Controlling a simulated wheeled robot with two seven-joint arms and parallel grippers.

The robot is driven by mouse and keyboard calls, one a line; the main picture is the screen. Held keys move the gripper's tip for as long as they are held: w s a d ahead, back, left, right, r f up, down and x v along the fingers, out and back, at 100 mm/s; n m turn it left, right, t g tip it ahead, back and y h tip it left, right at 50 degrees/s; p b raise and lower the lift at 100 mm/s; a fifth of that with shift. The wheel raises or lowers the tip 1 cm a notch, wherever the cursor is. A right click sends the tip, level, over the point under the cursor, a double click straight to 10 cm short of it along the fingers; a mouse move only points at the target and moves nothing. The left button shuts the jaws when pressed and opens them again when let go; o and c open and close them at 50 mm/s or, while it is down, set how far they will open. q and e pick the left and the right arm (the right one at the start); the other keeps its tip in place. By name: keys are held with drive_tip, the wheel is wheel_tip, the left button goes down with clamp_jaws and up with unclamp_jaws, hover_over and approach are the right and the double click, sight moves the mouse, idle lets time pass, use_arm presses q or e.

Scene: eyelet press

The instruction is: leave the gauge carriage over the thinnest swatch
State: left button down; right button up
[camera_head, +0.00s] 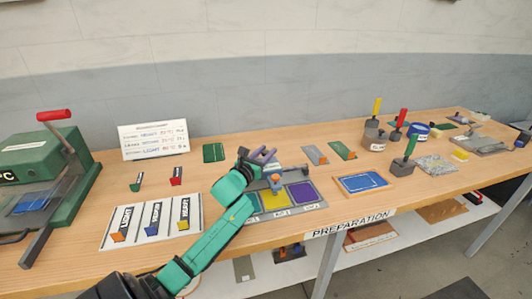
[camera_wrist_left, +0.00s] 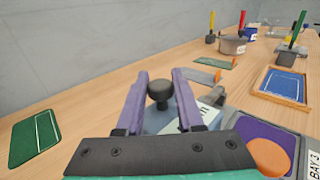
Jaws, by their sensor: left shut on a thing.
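The gauge (camera_head: 312,207) is a grey plate with labelled bays on the table's front part. A yellow swatch (camera_head: 273,198) and a purple swatch (camera_head: 304,193) show in its bays; my arm covers the left part. The gauge carriage (camera_head: 275,187), blue-grey with an orange disc, stands around the back of the yellow and purple bays; which bay it is over I cannot tell. My left gripper (camera_head: 262,156) has purple fingers, shut on the carriage's dark knob (camera_wrist_left: 159,91) in the wrist view. The purple swatch (camera_wrist_left: 258,135) and orange disc (camera_wrist_left: 269,157) lie right of it there. My right gripper is not in view.
A white board with labelled clips (camera_head: 152,221) lies left of my arm, beyond it a green press (camera_head: 45,165). A green card (camera_head: 213,152) lies behind. A blue framed tray (camera_head: 362,183) and stamps with handles (camera_head: 404,160) stand right. A printed sign (camera_head: 153,140) leans at the back.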

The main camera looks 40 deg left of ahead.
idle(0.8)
use_arm(q)
drive_tip(key=shift+s+a+f, duration=0.1)
drive_tip(key=shift+s+a, duration=0.1)
drive_tip(key=shift+s, duration=0.1)
drive_tip(key=s+a+p, duration=0.1)
drive_tip(key=s+a, duration=0.4)
drive_tip(key=s, duration=0.2)
drive_tip(key=shift+s, duration=0.15)
